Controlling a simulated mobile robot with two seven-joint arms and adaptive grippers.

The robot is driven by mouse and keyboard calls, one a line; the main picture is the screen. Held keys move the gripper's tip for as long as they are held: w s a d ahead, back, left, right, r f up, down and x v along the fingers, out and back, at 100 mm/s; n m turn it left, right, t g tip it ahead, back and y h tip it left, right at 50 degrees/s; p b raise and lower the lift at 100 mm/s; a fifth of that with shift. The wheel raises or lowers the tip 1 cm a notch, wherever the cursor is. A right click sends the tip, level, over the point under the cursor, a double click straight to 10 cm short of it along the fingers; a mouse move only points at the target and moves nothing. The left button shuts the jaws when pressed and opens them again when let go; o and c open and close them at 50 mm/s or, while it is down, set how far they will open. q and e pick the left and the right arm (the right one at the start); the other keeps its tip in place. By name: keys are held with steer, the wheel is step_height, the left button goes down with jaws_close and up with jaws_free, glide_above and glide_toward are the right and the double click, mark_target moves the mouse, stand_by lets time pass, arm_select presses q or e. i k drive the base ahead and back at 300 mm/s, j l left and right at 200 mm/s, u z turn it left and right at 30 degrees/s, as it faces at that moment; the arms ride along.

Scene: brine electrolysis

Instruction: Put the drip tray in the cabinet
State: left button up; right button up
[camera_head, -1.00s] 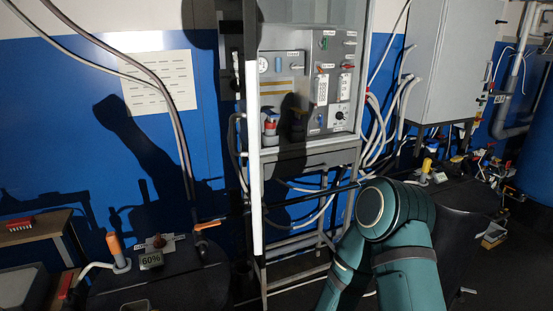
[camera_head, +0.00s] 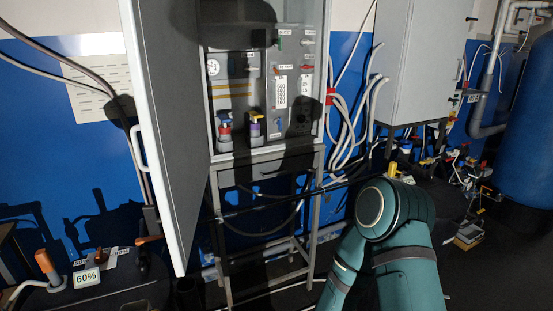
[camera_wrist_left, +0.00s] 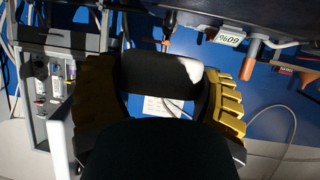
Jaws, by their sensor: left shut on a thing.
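The cabinet (camera_head: 217,130) stands in the middle of the head view on a metal frame. Its tall door (camera_head: 180,120) is open on the left side, dark face showing, with a white handle. In the left wrist view the cabinet (camera_wrist_left: 40,85) is at the left. My left gripper (camera_wrist_left: 162,82) shows only in the wrist view, its yellow fingers shut on a dark object (camera_wrist_left: 155,70) with a bright patch. Its shape is mostly hidden, and I cannot tell whether it is the drip tray. My right gripper is out of view.
A 60% label block (camera_head: 87,277) and an orange-handled item (camera_head: 45,263) stand at the lower left. A grey wall box (camera_head: 420,65), hoses (camera_head: 350,130) and a blue tank (camera_head: 525,130) are at the right. Small bottles (camera_head: 225,125) stand inside the cabinet.

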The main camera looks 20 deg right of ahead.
mark_target(296, 143)
steer(key=l, duration=0.55)
steer(key=i+l+z, duration=0.1)
steer(key=l, duration=0.5)
steer(key=i+l, duration=0.1)
steer(key=l, duration=0.45)
steer(key=i+l+z, duration=0.2)
steer(key=i, duration=0.75)
steer(key=k+j, duration=0.05)
steer(key=j, duration=0.05)
